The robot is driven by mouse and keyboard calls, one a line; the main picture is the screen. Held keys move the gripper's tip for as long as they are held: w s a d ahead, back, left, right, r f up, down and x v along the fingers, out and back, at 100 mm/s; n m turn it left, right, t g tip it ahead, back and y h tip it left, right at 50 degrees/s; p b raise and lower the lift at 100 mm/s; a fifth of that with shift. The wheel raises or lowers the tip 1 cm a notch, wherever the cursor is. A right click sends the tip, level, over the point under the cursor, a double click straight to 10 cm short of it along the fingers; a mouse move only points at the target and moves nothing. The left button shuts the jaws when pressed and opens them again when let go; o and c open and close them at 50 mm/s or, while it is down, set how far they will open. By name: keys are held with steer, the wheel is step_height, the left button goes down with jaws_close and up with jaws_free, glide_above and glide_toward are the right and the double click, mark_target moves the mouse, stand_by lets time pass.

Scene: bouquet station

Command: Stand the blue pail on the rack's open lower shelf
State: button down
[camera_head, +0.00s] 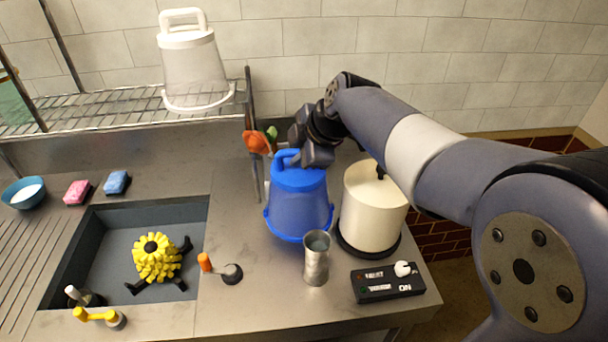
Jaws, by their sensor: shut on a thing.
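The blue pail (298,202) is at the middle of the steel counter, its wide rim down and its loop handle up. My gripper (300,155) comes from the upper right and is shut on the pail's handle. The fingertips are partly hidden by the gripper body. I cannot tell whether the pail's rim touches the counter. The rack (90,112) is at the upper left, with a wire shelf and thin metal posts. A white pail (192,65) stands rim down on the shelf's right part; the shelf's middle is bare.
A cream canister (372,208) and a metal cup (316,258) stand close to the pail. An orange flower (258,142) is by the rack's right post. A sink (110,230) holds a yellow flower-like thing (156,258). A black switch box (388,282) lies front right.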

mark_target(298, 169)
steer(key=shift+f, duration=2.1)
steer(key=shift+f, duration=0.2)
steer(key=c, duration=1.4)
jaws_free()
steer(key=shift+o, duration=0.2)
steer(key=shift+r, duration=0.2)
